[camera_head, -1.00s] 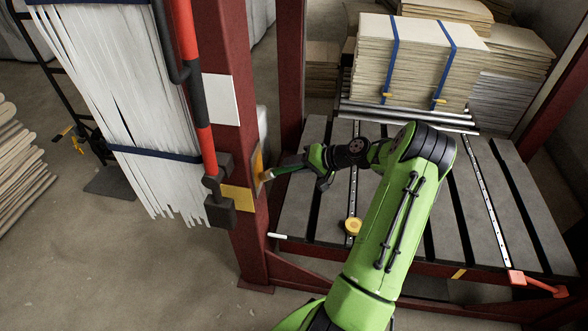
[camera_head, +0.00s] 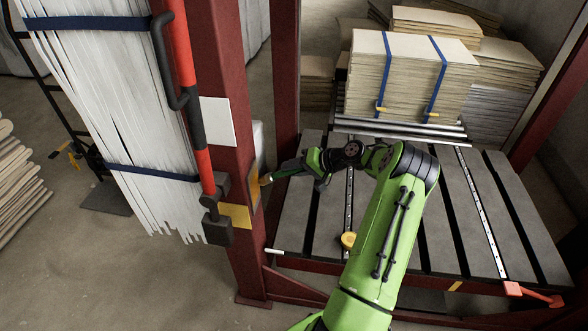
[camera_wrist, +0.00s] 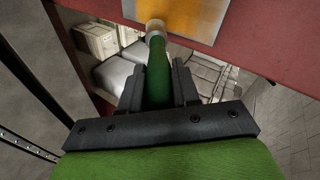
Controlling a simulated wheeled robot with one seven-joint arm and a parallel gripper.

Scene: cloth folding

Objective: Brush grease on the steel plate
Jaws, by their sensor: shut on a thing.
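My gripper (camera_head: 311,165) is shut on a brush with a green handle (camera_head: 288,170). In the wrist view the green handle (camera_wrist: 157,80) sits between the dark fingers (camera_wrist: 158,92), with a pale ferrule and bristle tip (camera_wrist: 155,27) pointing away. The steel plate (camera_head: 255,186) is fixed on the side of the dark red post. In the wrist view the plate (camera_wrist: 190,14) shows an orange-yellow coat over much of it, with a grey edge. The brush tip lies at or very near the plate; I cannot tell whether it touches.
The red post (camera_head: 232,150) stands left of my arm.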

